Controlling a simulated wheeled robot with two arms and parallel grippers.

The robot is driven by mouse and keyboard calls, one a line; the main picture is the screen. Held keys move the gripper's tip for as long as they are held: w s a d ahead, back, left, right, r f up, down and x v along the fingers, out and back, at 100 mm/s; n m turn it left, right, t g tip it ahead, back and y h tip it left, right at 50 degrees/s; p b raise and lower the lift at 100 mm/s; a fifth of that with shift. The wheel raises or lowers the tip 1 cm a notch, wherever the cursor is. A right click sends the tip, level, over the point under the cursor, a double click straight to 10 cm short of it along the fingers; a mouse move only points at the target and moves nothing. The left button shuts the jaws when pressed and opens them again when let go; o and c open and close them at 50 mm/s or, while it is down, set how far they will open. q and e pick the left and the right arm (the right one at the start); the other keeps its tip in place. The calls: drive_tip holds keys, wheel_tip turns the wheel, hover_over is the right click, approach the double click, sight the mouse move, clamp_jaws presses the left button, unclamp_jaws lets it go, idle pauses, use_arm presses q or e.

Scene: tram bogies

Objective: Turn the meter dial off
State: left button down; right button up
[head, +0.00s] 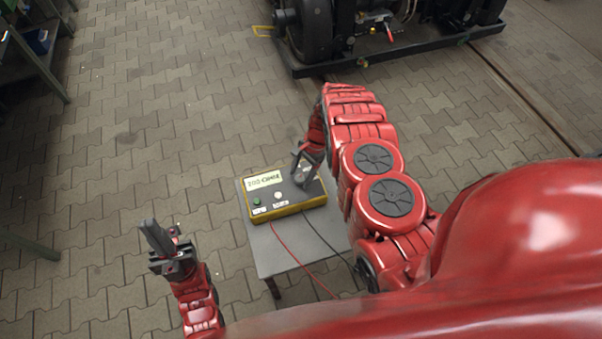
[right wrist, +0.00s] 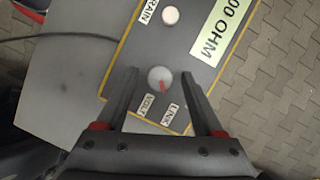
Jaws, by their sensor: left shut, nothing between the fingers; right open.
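The meter (head: 266,207) is a dark box with yellow edges on a small grey table. In the right wrist view its round grey dial (right wrist: 157,77) has a red mark pointing down, toward the labels "VOLT" and "LINK". My right gripper (right wrist: 159,74) is open, with one finger on each side of the dial; I cannot tell whether they touch it. In the head view my right gripper (head: 302,170) is over the meter's right part and hides the dial. My left gripper (head: 150,232) is shut and empty, left of the table.
The small table (head: 285,248) has a bare front part, crossed by a red cable (head: 292,255) and a black cable. A white button (right wrist: 170,15) is near the "DRAIN" label. A bogie (head: 340,40) stands at the back.

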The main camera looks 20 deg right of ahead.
clamp_jaws()
idle(0.3)
drive_tip(key=shift+w+f+n+b, duration=0.15)
drive_tip(key=shift+n+b, duration=0.65)
drive_tip(key=shift+b, duration=0.05)
drive_tip(key=n+g+h+b, duration=0.1)
drive_tip(key=n+b, duration=0.1)
drive_tip(key=n, duration=0.1)
drive_tip(key=shift+a+n+g+h+b, duration=0.1)
drive_tip(key=shift+n+g+h+b, duration=0.35)
drive_tip(key=shift+n, duration=0.6)
drive_tip(key=shift+a+n+g+h+b, duration=0.15)
drive_tip(key=shift+n+h+b, duration=0.1)
drive_tip(key=shift+n+b, duration=0.6)
drive_tip(key=shift+d+r+n, duration=0.1)
drive_tip(key=shift+r+n, duration=0.1)
drive_tip(key=shift+n, duration=0.2)
unclamp_jaws()
